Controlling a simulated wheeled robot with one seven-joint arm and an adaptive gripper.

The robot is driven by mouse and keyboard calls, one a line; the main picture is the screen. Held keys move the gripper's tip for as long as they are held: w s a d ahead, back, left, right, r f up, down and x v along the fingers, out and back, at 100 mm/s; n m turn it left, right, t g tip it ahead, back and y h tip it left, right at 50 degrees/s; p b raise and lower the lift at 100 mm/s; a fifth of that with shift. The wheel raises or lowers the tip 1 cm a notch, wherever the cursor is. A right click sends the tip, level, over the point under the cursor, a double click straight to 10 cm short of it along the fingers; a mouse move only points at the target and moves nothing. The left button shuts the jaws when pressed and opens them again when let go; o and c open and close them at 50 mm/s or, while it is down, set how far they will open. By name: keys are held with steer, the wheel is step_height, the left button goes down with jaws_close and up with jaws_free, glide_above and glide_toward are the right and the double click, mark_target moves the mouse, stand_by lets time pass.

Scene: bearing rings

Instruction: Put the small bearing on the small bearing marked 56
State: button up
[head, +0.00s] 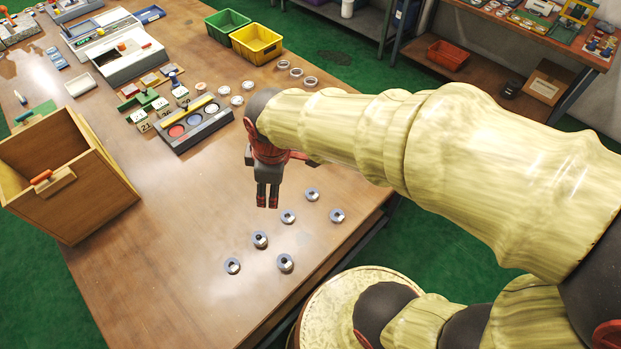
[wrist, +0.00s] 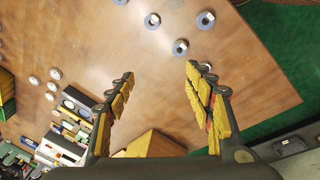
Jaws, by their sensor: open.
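Several grey bearing rings lie loose on the brown table in the head view, among them one (head: 312,194) at the back, one (head: 260,239) nearer the middle and one (head: 232,265) at the front left. I cannot read a 56 on any of them, and their sizes are hard to tell apart. My gripper (head: 267,203) hangs above the table just left of the back rings, fingers pointing down, empty. In the wrist view my gripper (wrist: 160,72) is open with bare table between its fingertips. A ring (wrist: 181,47) lies just beyond them, with two more (wrist: 152,20) (wrist: 206,19) farther up.
A black tray with coloured discs (head: 203,126) and number cards (head: 146,127) stand behind my gripper. Paler rings (head: 237,100) lie near the tray. A wooden box (head: 105,190) stands at the left. The table's right edge is close to the loose rings; the front-left table is clear.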

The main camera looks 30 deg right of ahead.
steer(key=s+d+r+m+t, duration=0.3)
steer(key=s+d+r+m, duration=0.3)
steer(key=s+r+m, duration=0.3)
steer(key=r+m, duration=0.1)
steer(key=m, duration=0.1)
steer(key=shift+s+m, duration=0.3)
steer(key=shift+s, duration=0.05)
steer(key=shift+r, duration=0.1)
steer(key=shift+f+b, duration=0.45)
steer(key=shift+b, duration=0.05)
